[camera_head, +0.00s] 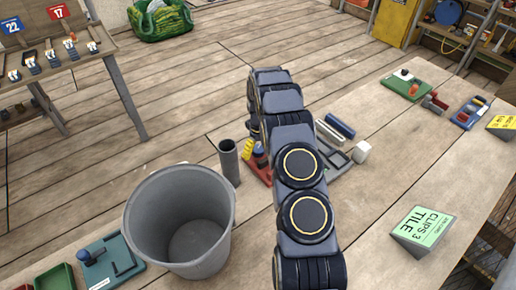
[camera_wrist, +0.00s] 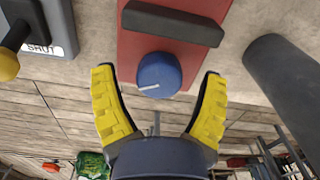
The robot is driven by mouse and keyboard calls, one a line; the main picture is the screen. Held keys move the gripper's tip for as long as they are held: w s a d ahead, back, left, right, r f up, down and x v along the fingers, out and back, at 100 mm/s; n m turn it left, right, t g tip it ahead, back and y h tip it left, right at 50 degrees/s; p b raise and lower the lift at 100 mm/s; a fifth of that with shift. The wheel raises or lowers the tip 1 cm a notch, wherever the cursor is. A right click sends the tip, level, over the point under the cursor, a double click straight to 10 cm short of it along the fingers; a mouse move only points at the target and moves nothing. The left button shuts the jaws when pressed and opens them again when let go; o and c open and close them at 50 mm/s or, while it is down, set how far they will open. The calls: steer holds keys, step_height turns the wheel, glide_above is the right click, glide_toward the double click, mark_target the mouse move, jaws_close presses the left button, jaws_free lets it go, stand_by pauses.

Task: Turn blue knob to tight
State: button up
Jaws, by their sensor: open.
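The blue knob (camera_wrist: 159,75) sits on a red base plate (camera_wrist: 135,38) in the wrist view, just below a dark bar (camera_wrist: 172,22). A white mark on its face points to the left and slightly down in the picture. My gripper (camera_wrist: 158,84) is open, with one yellow finger pad on each side of the knob and a clear gap on both sides. In the head view my gripper (camera_head: 254,154) is partly hidden behind my arm, over the red plate (camera_head: 261,174). The knob itself is hidden there.
A grey cylinder (camera_wrist: 290,85) stands right of the plate in the wrist view. A grey device labelled SHUT (camera_wrist: 58,20) with a yellow-ended lever is at left.

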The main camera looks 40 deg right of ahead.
steer(key=c, duration=1.1)
steer(key=shift+c, duration=0.2)
steer(key=shift+m, duration=0.3)
steer(key=m, duration=0.3)
steer(key=shift+m, duration=1.9)
steer(key=o, duration=1.1)
steer(key=shift+o, duration=0.2)
